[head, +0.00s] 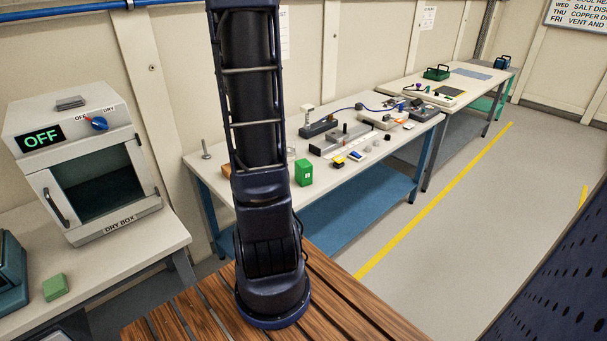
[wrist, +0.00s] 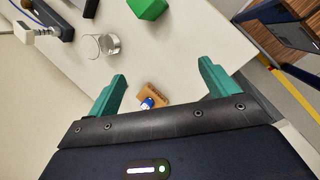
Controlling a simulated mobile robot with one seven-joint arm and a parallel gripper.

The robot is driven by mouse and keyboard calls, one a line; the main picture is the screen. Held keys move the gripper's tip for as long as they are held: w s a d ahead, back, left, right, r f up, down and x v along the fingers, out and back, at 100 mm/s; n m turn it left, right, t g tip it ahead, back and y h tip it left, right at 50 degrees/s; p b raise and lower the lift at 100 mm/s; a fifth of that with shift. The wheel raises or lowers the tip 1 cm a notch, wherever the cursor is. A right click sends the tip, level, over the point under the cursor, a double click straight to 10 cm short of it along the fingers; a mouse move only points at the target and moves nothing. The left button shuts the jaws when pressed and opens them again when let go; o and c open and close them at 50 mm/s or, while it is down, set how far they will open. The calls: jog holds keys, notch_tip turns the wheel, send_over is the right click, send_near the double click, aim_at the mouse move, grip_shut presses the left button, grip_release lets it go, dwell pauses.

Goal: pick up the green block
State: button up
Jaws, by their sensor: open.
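A green block (head: 303,172) stands upright on the near end of the long white bench, just right of my arm in the head view. A green block (wrist: 148,8) also shows at the top edge of the wrist view, partly cut off, beyond my fingers. A flatter green block (head: 55,287) lies on the left table in front of the dry box. My gripper (wrist: 163,72) is open, its two teal fingers apart with nothing held. It is out of sight in the head view.
In the wrist view, a clear glass (wrist: 108,44) stands left of the green block, and a small brown piece with a blue-and-white top (wrist: 150,101) lies between the fingers' lines. The white bench (head: 222,178) carries several instruments; the dry box (head: 85,165) is at left.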

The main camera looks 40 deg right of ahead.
aim_at(305, 170)
jog(key=shift+s+d+f+n+g, duration=0.35)
jog(key=shift+d+f+n, duration=0.6)
jog(key=shift+d+f, duration=2.4)
jog(key=shift+s+d+f+n+g, duration=0.2)
jog(key=shift+s+d+f+n, duration=0.5)
jog(key=shift+d+f, duration=2.65)
jog(key=shift+s+d+f+n+g, duration=0.25)
jog(key=shift+d+f+n, duration=1.3)
jog(key=shift+f, duration=3.2)
jog(key=shift+d+m, duration=0.35)
jog(key=shift+m, duration=0.05)
jog(key=c, duration=1.3)
jog(key=shift+o, duration=0.2)
jog(key=shift+r, duration=0.1)
